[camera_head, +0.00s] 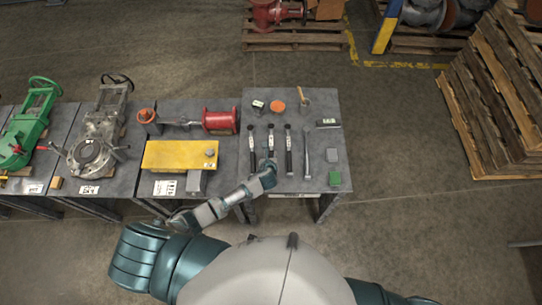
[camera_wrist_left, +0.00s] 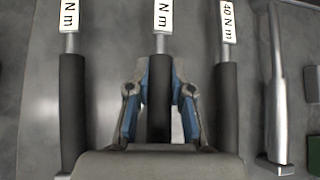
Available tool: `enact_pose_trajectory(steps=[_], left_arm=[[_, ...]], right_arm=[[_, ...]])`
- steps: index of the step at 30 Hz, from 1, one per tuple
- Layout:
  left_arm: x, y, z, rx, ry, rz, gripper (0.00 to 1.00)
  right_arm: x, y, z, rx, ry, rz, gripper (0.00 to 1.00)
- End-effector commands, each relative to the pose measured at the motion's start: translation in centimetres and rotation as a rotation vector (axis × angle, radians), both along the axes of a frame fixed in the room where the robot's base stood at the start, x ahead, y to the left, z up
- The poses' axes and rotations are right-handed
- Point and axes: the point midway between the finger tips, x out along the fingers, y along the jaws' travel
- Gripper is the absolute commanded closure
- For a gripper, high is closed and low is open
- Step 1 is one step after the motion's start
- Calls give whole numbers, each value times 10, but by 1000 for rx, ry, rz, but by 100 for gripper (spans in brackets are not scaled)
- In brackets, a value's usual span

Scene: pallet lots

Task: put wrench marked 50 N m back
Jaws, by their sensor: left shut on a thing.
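My left gripper (camera_head: 268,166) reaches over the grey tool table (camera_head: 328,106) and is shut on the dark handle of a torque wrench (camera_head: 271,137). In the left wrist view the fingers (camera_wrist_left: 160,90) sit on both sides of this handle (camera_wrist_left: 158,125). Its label (camera_wrist_left: 163,16) shows "N m"; the number is cut off. A left wrench (camera_wrist_left: 72,110) also has its number cut off, and a right wrench (camera_wrist_left: 227,105) reads 40 N m. I cannot tell whether the held wrench touches the table. My right gripper is out of view.
A plain silver tool (camera_head: 306,152) lies right of the wrenches. A green box (camera_head: 335,178) and a grey box (camera_head: 332,155) are at the table's right side. A yellow block (camera_head: 178,155) and a red spool (camera_head: 220,120) are on the table to the left. Wooden pallets (camera_head: 490,100) stand right.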

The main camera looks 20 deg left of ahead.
Motion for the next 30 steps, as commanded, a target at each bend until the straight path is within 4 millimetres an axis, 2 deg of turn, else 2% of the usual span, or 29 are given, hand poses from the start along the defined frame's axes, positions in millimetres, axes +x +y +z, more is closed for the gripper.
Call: enact_pose_trajectory(steps=[10, 30], left_arm=[[1, 1, 1, -1, -2, 0, 100], [-2, -1, -17, -3, 8, 0, 100]], right_arm=[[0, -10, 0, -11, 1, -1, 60], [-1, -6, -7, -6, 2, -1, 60]])
